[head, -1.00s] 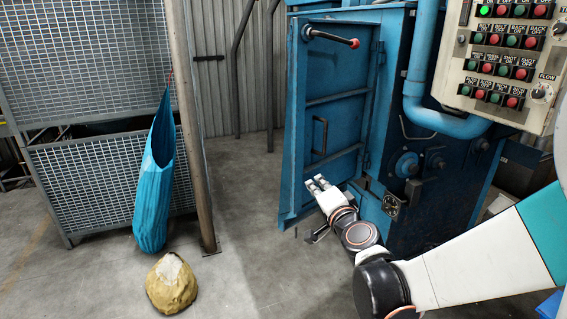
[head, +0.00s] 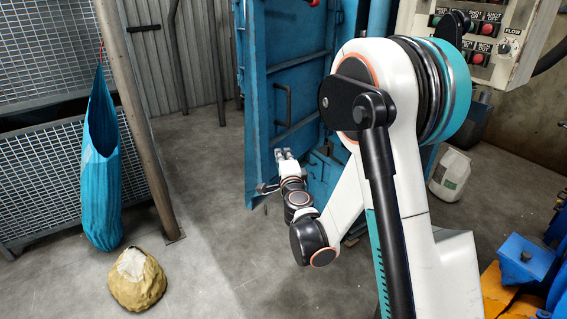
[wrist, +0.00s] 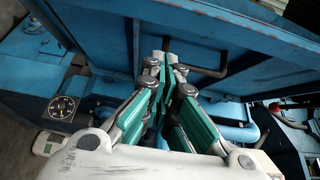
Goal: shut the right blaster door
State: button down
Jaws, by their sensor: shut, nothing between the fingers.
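The blue blaster door (head: 292,58) stands open in the head view, its free edge to the left and a dark bar handle (head: 289,104) on its face. My gripper (head: 283,154) is low by this face, below the handle in the picture. In the wrist view my gripper (wrist: 167,47) has its green-padded fingers drawn together, empty, with the tips near the dark handle (wrist: 213,69). The door panel (wrist: 250,68) spans the upper right there. I cannot tell whether the fingertips touch it. My arm hides much of the blaster body.
A rusty post (head: 147,125) with a blue hanging bag (head: 101,175) and a mesh cage (head: 40,165) are at the left. A yellowish sack (head: 137,280) lies on the floor. The control panel (head: 525,45) is upper right, a white canister (head: 450,173) below it. Floor left of the door is clear.

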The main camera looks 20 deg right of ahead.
jog(key=w+a+b, duration=0.1)
jog(key=w+a, duration=0.1)
jog(key=w, duration=0.5)
jog(key=shift+w+b, duration=0.15)
jog(key=shift+b, duration=0.2)
